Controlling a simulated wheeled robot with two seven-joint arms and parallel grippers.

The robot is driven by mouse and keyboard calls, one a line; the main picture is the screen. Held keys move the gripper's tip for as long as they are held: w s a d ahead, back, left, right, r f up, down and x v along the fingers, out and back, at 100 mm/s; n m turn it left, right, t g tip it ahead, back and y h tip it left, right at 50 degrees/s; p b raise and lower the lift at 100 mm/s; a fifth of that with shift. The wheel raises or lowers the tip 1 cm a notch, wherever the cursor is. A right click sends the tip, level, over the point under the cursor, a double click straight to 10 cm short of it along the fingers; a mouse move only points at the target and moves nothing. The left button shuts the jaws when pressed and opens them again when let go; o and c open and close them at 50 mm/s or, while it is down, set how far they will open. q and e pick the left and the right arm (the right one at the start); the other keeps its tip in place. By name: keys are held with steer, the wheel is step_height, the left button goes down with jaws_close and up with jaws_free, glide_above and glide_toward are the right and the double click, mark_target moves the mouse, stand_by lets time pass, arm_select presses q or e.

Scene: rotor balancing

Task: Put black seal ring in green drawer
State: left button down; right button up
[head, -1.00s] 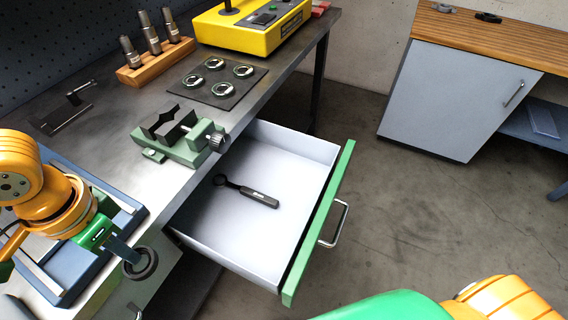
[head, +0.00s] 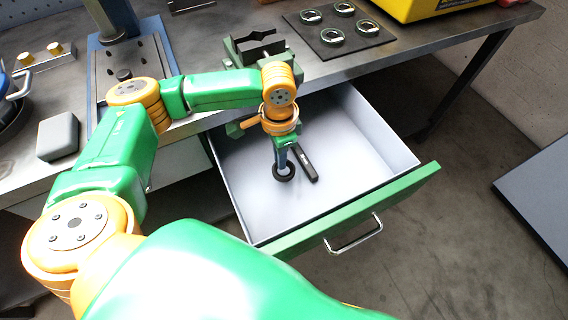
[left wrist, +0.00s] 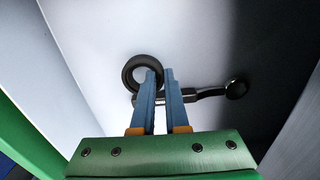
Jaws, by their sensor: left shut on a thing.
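The green drawer (head: 345,219) is pulled out below the bench, with a green front and a pale, open inside. The black seal ring (head: 284,174) is in my left gripper (head: 283,165), which points down inside the drawer's outline. In the left wrist view the ring (left wrist: 127,76) shows at the tips of the blue fingers (left wrist: 160,80), gripped by its right edge. I cannot tell whether the ring touches the drawer floor. My right gripper is not in view.
A dark wrench-like tool (head: 304,163) lies on the drawer floor close to the ring. A green vise (head: 250,48) stands on the bench above the drawer. The drawer's right part is clear.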

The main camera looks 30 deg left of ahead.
arm_select(q)
steer(key=f, duration=0.4)
steer(key=shift+w+d, duration=0.15)
steer(key=shift+w, duration=0.15)
steer(key=c, duration=0.9)
jaws_free()
step_height(320, 180, up, 12)
steer(key=shift+f+p, duration=0.25)
steer(key=shift+p, duration=0.45)
steer(key=shift+r, duration=0.35)
